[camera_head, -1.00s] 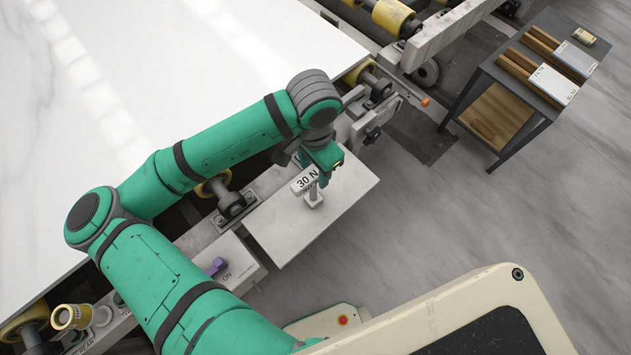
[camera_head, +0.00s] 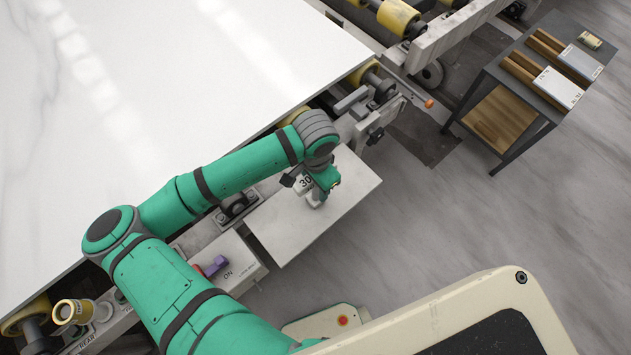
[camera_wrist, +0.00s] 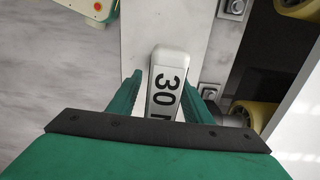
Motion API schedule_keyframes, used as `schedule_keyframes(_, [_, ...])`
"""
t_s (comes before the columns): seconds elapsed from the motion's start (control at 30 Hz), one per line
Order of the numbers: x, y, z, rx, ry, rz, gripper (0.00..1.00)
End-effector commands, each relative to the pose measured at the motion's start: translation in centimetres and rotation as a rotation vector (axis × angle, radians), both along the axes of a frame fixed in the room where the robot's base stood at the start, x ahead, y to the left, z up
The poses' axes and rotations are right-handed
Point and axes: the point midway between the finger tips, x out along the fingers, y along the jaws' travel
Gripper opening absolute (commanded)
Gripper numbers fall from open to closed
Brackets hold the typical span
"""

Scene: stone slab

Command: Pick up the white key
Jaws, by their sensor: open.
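The white key (camera_head: 306,183), with a T-shaped top marked "30 N", stands on the pale shelf plate (camera_head: 275,235) beside the large slab. My gripper (camera_head: 326,182) is at the key and hides much of it in the head view. In the wrist view the key (camera_wrist: 167,85) lies between the two green fingers of my gripper (camera_wrist: 163,98), one on each side. The fingers are open. The near end of the key is hidden by my gripper's body, and I cannot tell whether a finger touches it.
A white slab (camera_head: 120,110) lies on the roller frame to the left. A purple switch (camera_head: 216,265) sits by the "ON" label. A dark side table (camera_head: 500,85) with boxes stands at the upper right. The grey floor (camera_head: 480,220) to the right is clear.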

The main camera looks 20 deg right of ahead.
Motion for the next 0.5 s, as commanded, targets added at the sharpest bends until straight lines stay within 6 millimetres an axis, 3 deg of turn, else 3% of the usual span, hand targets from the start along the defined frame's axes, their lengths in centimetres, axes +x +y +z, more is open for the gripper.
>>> schedule_keyframes(0.17, [-0.01, 0.0, 0.0, 0.0, 0.0, 0.0, 0.45])
schedule_keyframes(0.3, [-0.01, -0.01, 0.01, 0.0, 0.0, 0.0, 0.12])
schedule_keyframes(0.37, [-0.01, -0.01, 0.01, 0.0, 0.0, 0.0, 0.0])
schedule_keyframes(0.5, [0.0, -0.02, 0.04, 0.0, 0.0, -0.001, 0.0])
